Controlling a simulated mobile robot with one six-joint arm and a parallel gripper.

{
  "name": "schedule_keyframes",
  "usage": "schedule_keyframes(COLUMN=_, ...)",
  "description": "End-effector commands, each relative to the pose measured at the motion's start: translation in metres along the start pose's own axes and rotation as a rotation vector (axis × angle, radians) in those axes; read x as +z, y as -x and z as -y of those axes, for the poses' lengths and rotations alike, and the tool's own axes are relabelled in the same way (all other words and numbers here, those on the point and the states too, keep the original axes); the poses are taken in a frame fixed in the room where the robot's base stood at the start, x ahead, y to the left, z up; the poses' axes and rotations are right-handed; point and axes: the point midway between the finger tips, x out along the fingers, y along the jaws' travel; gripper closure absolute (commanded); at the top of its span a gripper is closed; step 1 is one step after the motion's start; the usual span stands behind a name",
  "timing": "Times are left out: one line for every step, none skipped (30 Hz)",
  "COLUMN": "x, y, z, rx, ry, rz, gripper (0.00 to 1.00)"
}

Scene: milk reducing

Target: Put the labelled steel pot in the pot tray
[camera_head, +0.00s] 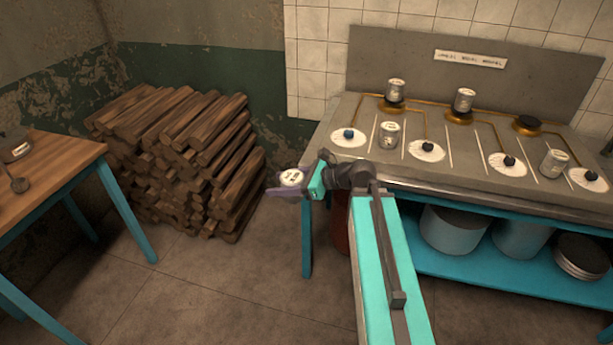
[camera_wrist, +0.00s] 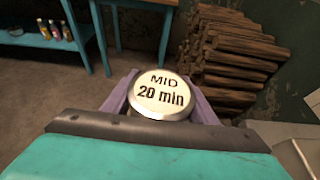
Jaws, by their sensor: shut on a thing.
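My gripper (camera_wrist: 160,95) has purple fingers and is shut on the labelled steel pot (camera_wrist: 161,95). Its round pale top with a metal rim reads "MID 20 min" in the wrist view. In the head view, the held pot (camera_head: 291,177) is in the air left of the stove counter, in front of the wood pile. Its sides and base are mostly hidden. I cannot make out a pot tray in either view.
The stove counter (camera_head: 455,184) carries several small labelled steel pots, two on burners (camera_head: 396,90) (camera_head: 464,100). Stacked logs (camera_head: 190,150) stand against the wall. A wooden table (camera_head: 50,170) at left holds a dark labelled vessel (camera_head: 15,148) and a ladle (camera_head: 19,184). Floor between is clear.

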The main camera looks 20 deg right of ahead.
Motion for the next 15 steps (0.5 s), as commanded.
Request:
schedule_keyframes(x=0.0022, y=-0.0053, z=-0.0051, rx=0.014, ry=0.006, rz=0.002, gripper=0.76)
schedule_keyframes(x=0.0030, y=-0.0075, z=-0.0073, rx=0.020, ry=0.009, rz=0.002, gripper=0.76)
schedule_keyframes(x=0.0037, y=-0.0097, z=-0.0094, rx=0.026, ry=0.011, rz=0.003, gripper=0.76)
schedule_keyframes(x=0.0041, y=-0.0107, z=-0.0105, rx=0.029, ry=0.012, rz=0.003, gripper=0.76)
schedule_keyframes(x=0.0043, y=-0.0113, z=-0.0112, rx=0.031, ry=0.013, rz=0.003, gripper=0.76)
schedule_keyframes(x=0.0044, y=-0.0118, z=-0.0116, rx=0.032, ry=0.014, rz=0.003, gripper=0.76)
schedule_keyframes(x=0.0044, y=-0.0119, z=-0.0118, rx=0.033, ry=0.014, rz=0.003, gripper=0.76)
schedule_keyframes(x=0.0044, y=-0.0119, z=-0.0118, rx=0.033, ry=0.014, rz=0.003, gripper=0.76)
schedule_keyframes(x=0.0044, y=-0.0118, z=-0.0118, rx=0.033, ry=0.014, rz=0.003, gripper=0.76)
schedule_keyframes(x=0.0044, y=-0.0117, z=-0.0117, rx=0.032, ry=0.014, rz=0.003, gripper=0.76)
schedule_keyframes(x=0.0043, y=-0.0117, z=-0.0117, rx=0.032, ry=0.014, rz=0.003, gripper=0.76)
schedule_keyframes(x=0.0043, y=-0.0117, z=-0.0117, rx=0.032, ry=0.014, rz=0.003, gripper=0.76)
schedule_keyframes(x=0.0043, y=-0.0117, z=-0.0116, rx=0.032, ry=0.014, rz=0.003, gripper=0.76)
schedule_keyframes(x=0.0043, y=-0.0117, z=-0.0116, rx=0.032, ry=0.014, rz=0.003, gripper=0.76)
schedule_keyframes(x=0.0044, y=-0.0119, z=-0.0118, rx=0.033, ry=0.014, rz=0.003, gripper=0.76)
